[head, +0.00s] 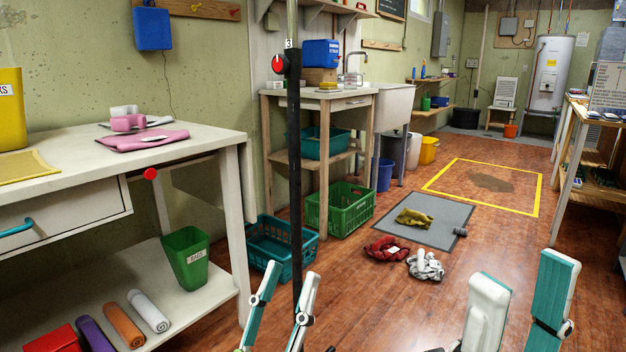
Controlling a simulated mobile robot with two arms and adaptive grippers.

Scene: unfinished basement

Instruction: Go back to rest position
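My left gripper (294,272) is at the bottom centre of the head view. Its two teal and white fingers stand apart with a gap between them, and it holds nothing that I can see. My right gripper (525,270) is at the bottom right. Its two fingers also point up and stand well apart, with bare wooden floor showing between them. Both grippers are low in the picture, and most of both arms is out of view.
A dark upright pole (294,150) stands by my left gripper. A white workbench (190,142) is on the left; a shelf table (591,107) is at right. Red (384,248) and grey-white (425,265) cloths lie on the floor near a grey mat (452,212). Floor (400,310) between grippers is clear.

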